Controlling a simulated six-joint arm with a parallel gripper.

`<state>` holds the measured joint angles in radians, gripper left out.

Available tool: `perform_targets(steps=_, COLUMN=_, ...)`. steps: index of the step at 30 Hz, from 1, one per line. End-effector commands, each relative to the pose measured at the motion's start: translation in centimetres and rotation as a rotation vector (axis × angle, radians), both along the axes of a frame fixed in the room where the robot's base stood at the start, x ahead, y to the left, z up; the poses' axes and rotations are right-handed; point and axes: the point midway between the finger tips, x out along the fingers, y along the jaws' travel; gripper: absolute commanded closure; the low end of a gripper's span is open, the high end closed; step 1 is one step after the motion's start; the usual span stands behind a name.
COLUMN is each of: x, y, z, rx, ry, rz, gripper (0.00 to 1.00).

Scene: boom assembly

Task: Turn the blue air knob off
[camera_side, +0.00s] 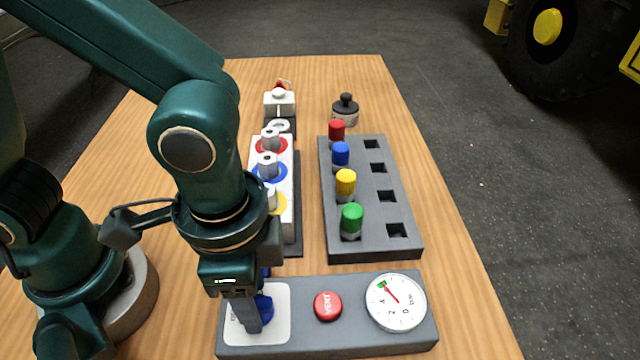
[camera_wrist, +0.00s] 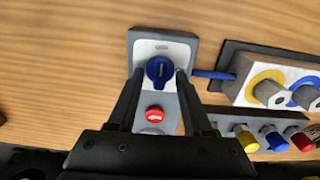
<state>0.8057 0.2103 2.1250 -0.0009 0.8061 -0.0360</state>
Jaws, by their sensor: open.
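The blue air knob (camera_wrist: 160,71) sits on a white plate at one end of the grey control panel (camera_side: 360,337). Its pale marker line runs up and down in the wrist view. In the side view, the knob (camera_side: 265,308) is partly hidden by my gripper (camera_side: 251,326). My gripper is open, and in the wrist view its two fingers (camera_wrist: 159,76) stand on either side of the knob. I cannot tell whether they touch it. The pressure gauge (camera_side: 397,302) has a red needle pointing up and left, by a green mark.
A red vent button (camera_side: 328,305) sits between knob and gauge. Behind stand a grey block (camera_side: 409,245) with red, blue, yellow and green capped parts, and a white block with coloured rings (camera_side: 289,222). A blue piece (camera_wrist: 213,74) lies beside the panel. Table is clear at right.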

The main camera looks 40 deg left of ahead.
Motion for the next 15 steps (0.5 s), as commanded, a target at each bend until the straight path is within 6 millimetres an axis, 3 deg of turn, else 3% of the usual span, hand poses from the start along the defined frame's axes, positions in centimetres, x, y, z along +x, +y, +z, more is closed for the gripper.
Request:
perform_targets(steps=9, x=0.1, y=-0.1, z=3.7, rx=-0.006, ry=-0.004, rz=0.001, gripper=0.5)
perform_targets(steps=15, x=0.0, y=0.0, z=5.0, rx=-0.004, ry=-0.002, rz=0.001, gripper=0.5)
